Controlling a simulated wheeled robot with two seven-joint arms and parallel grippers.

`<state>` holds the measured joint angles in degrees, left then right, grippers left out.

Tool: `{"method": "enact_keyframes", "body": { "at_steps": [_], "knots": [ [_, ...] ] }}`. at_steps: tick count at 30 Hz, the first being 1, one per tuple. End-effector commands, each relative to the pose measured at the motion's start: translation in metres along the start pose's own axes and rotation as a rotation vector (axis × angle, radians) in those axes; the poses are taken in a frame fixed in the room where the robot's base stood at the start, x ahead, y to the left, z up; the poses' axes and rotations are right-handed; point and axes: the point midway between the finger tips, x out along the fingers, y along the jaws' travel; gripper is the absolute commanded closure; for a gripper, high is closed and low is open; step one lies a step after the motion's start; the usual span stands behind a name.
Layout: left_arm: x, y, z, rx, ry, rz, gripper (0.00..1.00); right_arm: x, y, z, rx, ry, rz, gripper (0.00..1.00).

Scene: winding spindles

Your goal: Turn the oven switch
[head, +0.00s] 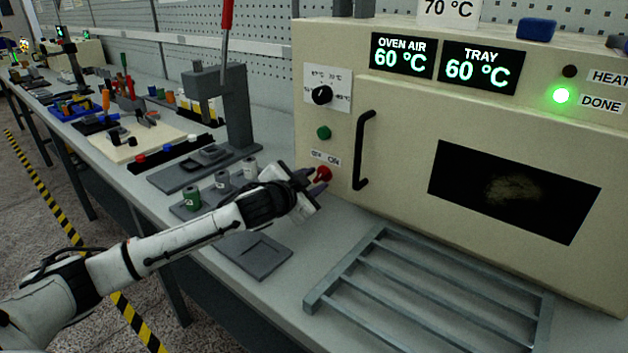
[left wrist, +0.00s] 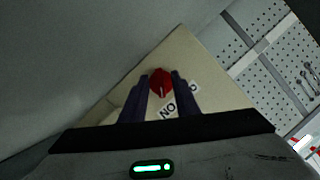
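The red oven switch (head: 323,173) is on the lower left of the beige oven's front, below a label reading ON. My left gripper (head: 318,180) is at the switch, its arm reaching in from the left. In the left wrist view the switch (left wrist: 161,82) sits between the two dark fingertips, with its pale pointer mark visible. The fingers of the left gripper (left wrist: 161,88) are apart, one on each side of the switch. Whether they touch it is hard to tell. My right gripper is not in view.
The oven (head: 395,200) has a black handle (head: 364,150), a black dial (head: 322,95) and a green button (head: 323,132). Its displays read 60 °C, and the DONE lamp (head: 561,96) glows green. A metal rack (head: 345,272) lies in front. Spools and a grey press (head: 235,110) stand left.

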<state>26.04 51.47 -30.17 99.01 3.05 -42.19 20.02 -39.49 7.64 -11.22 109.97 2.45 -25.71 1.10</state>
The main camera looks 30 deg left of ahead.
Motion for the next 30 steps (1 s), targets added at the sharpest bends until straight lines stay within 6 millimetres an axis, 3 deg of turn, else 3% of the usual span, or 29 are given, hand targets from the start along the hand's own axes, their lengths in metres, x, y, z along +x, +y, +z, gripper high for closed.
{"method": "enact_keyframes", "body": {
  "at_steps": [10, 15, 30],
  "knots": [
    [0.004, 0.0, 0.0, 0.001, 0.0, 0.0, 0.72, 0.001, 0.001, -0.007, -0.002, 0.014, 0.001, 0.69],
    [0.004, 0.0, 0.0, 0.001, 0.0, 0.0, 1.0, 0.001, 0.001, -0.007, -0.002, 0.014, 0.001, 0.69],
    [0.002, -0.002, -0.002, -0.083, -0.002, 0.034, 1.0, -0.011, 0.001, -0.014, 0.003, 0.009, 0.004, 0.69]
  ]
}}
